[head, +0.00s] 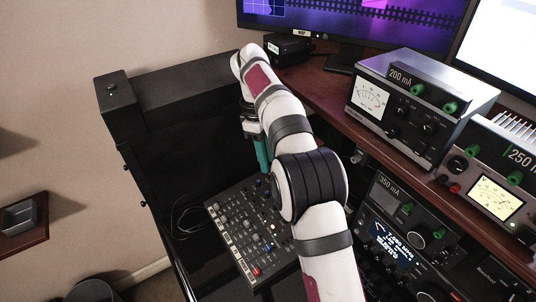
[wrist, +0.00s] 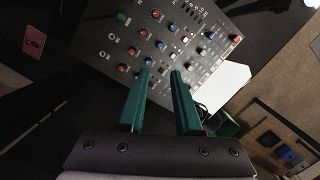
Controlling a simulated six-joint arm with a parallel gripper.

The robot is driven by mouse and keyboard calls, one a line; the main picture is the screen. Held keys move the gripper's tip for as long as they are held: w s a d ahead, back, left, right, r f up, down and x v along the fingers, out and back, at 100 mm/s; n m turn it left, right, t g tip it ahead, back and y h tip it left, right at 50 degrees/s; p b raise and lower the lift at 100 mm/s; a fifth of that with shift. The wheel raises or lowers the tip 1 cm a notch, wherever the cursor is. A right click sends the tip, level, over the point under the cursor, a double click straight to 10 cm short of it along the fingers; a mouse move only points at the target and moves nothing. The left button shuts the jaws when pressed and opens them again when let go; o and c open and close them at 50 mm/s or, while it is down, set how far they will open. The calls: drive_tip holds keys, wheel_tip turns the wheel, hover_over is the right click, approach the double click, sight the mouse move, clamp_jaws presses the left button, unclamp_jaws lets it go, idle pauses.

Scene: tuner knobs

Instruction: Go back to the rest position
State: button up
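My gripper (wrist: 160,75) shows in the wrist view with two teal fingers apart and nothing between them. In the head view my gripper (head: 262,152) points down above the far end of a mixer panel, partly hidden by my arm. The mixer panel (head: 238,225) is dark grey with rows of small coloured knobs. It also shows in the wrist view (wrist: 115,45), beyond the fingertips. I cannot tell whether the fingertips touch any knob.
Meters stand on the right: a 200 mA unit (head: 412,108), a 250 mA unit (head: 490,185) and a 350 mA unit (head: 405,235). A monitor (head: 350,25) is behind. A black cabinet (head: 180,95) lies left of my arm. A dark cable (head: 185,215) lies beside the panel.

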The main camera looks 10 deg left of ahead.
drive_tip(key=s+d+r+m+y, duration=0.1)
drive_tip(key=s+d+r+m, duration=0.3)
drive_tip(key=s+d+m, duration=0.3)
drive_tip(key=s+d+r+m+y, duration=0.1)
drive_tip(key=s+d+r+m, duration=0.3)
drive_tip(key=s+d, duration=0.4)
drive_tip(key=s+d+f+m, duration=0.1)
drive_tip(key=s+f+m, duration=0.1)
drive_tip(key=s, duration=0.4)
drive_tip(key=s+f+m+y, duration=0.1)
drive_tip(key=s+f+m, duration=0.2)
drive_tip(key=s, duration=0.3)
drive_tip(key=s+d+f+m, duration=0.1)
drive_tip(key=s+f+m, duration=0.1)
drive_tip(key=s+m, duration=0.2)
drive_tip(key=s, duration=0.2)
drive_tip(key=shift+s+d+f+m, duration=0.2)
drive_tip(key=shift+s+d+m, duration=0.15)
drive_tip(key=shift+m, duration=0.05)
